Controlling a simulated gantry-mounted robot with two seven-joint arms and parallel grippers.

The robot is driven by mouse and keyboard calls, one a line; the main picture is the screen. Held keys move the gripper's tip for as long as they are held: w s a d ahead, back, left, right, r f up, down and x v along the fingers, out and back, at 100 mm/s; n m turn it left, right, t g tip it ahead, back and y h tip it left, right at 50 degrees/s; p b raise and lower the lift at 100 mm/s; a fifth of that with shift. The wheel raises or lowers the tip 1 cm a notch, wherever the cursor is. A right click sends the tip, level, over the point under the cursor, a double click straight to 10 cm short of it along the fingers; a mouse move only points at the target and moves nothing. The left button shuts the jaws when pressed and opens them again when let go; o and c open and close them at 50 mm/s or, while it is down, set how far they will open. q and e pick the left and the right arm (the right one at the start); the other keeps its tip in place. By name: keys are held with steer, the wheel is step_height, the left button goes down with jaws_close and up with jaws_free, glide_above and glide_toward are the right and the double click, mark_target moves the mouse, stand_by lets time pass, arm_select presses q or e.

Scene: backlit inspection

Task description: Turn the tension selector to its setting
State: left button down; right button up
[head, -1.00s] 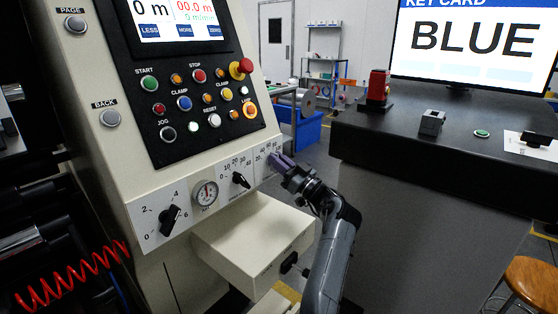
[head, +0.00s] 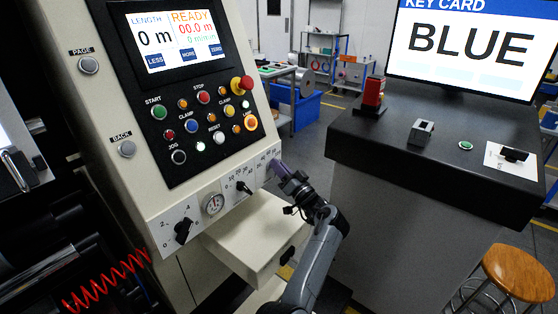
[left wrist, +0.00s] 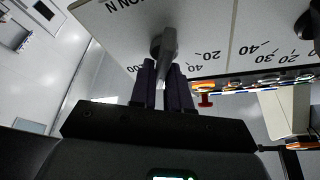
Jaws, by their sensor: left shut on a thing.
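The tension selector is a grey knob (left wrist: 165,45) on a white panel with a printed number scale and a partly visible label ending in "ON N", upside down in the left wrist view. My left gripper (left wrist: 163,75) is shut on it, with one dark finger on each side of the knob. In the head view my left gripper (head: 276,168) is at the right end of the dial strip and hides the knob, so its pointer setting cannot be read there.

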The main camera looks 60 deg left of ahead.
stand_by(0.4)
arm_select(q)
steer(key=c, duration=1.2)
jaws_free()
steer(key=shift+d, duration=0.1)
steer(key=v, duration=1)
steer(key=shift+d+f, duration=0.15)
steer(key=shift+d, duration=0.1)
